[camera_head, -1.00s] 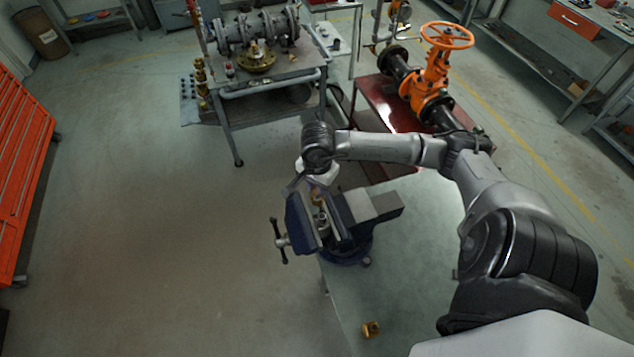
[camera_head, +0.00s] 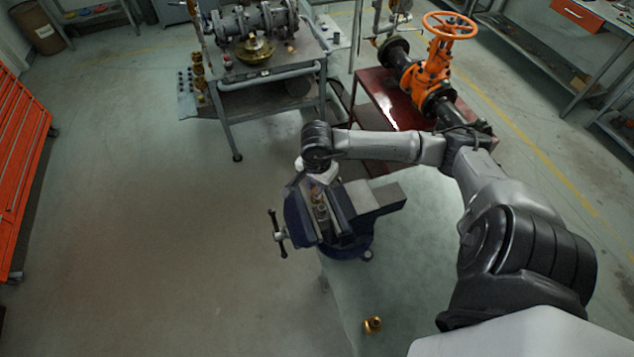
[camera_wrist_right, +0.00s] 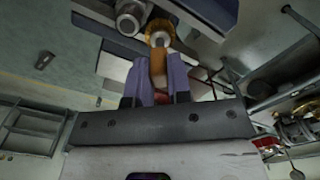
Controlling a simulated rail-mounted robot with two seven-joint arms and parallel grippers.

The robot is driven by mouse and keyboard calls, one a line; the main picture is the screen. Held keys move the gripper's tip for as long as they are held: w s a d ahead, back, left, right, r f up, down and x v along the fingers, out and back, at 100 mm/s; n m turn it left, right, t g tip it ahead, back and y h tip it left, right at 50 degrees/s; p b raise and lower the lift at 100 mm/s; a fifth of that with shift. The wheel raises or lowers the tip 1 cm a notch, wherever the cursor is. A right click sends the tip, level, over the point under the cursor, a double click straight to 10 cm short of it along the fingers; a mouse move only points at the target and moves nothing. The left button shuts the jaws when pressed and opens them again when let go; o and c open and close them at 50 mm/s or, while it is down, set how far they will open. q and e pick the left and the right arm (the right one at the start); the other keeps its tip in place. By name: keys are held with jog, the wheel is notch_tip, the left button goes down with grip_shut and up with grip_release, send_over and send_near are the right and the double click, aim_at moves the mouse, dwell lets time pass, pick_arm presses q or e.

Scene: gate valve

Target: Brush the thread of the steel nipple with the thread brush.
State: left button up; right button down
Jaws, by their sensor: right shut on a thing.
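My right gripper (camera_wrist_right: 158,82) is shut on the wooden handle of the thread brush (camera_wrist_right: 160,66). The brush's round brass-coloured head (camera_wrist_right: 161,30) points away from the fingers. The steel nipple (camera_wrist_right: 130,19), a grey hollow cylinder, shows right beside the brush head in the wrist view. I cannot tell whether they touch. In the head view the nipple (camera_head: 321,212) stands in the blue bench vise (camera_head: 299,219), and my right gripper (camera_head: 315,185) is just above it, partly hidden by the wrist. My left gripper is not in view.
A brass fitting (camera_head: 373,325) lies on the pale bench top (camera_head: 400,270) in front of the vise. The vise handle (camera_head: 277,233) sticks out to the left. An orange gate valve (camera_head: 432,75) stands on a red table behind. Open floor lies to the left.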

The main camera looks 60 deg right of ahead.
jog(key=shift+s+a, duration=0.15)
dwell(0.7)
jog(key=shift+s+a+b, duration=0.15)
jog(key=shift+s+b, duration=0.05)
jog(key=shift+b, duration=0.1)
dwell(0.6)
